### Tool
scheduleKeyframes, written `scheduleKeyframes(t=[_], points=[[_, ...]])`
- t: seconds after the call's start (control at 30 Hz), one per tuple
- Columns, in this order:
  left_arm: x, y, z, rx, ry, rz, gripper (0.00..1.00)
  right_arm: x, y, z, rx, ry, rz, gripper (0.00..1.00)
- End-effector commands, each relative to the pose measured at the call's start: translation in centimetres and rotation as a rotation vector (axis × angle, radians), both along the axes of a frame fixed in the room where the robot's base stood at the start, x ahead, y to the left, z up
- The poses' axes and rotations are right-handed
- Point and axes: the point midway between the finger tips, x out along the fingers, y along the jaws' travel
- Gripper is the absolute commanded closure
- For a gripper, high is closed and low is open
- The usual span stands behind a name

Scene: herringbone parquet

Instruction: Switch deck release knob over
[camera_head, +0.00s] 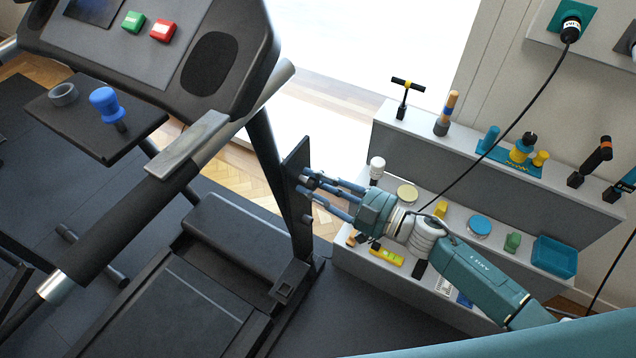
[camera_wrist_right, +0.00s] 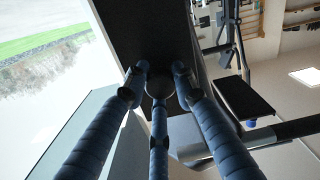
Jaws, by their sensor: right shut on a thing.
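The deck release knob (camera_wrist_right: 159,86) is a dark round knob on the black side plate (camera_head: 296,188) of the treadmill upright. In the head view my right gripper's fingers hide most of it. My right gripper (camera_head: 307,184) reaches in from the right, with its blue fingers at the plate. In the right wrist view its fingertips close around the knob from several sides, so it is shut on the knob. The knob's marking and turn position cannot be made out. My left gripper is not in view.
The treadmill console (camera_head: 160,40) and running deck (camera_head: 170,310) stand on the left. Right of my gripper is a stepped grey shelf (camera_head: 440,150) with small items, including a white-topped knob (camera_head: 376,165) close to my fingers. A black cable (camera_head: 510,130) hangs across my right wrist.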

Motion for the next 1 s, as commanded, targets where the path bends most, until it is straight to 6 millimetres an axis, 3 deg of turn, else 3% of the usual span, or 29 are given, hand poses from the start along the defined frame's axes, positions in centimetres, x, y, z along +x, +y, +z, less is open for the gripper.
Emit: scheduleKeyframes(t=[0.03,0.07,0.13,0.17,0.57,1.0], points=[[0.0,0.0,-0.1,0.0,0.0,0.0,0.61,-0.1,0.0,-0.4,-0.005,0.005,-0.002,1.0],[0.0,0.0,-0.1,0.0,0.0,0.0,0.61,-0.1,0.0,-0.4,-0.005,0.005,-0.002,0.7],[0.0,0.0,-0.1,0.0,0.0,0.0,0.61,-0.1,0.0,-0.4,-0.004,0.004,-0.001,0.56],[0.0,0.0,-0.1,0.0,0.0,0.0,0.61,-0.1,0.0,-0.4,-0.004,0.004,-0.001,0.54],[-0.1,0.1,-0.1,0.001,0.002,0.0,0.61,-0.6,-0.8,-0.3,-0.003,0.004,-0.002,0.54],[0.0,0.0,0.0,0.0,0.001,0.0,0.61,-5.7,-7.7,-0.4,-0.005,0.006,-0.001,0.54]])
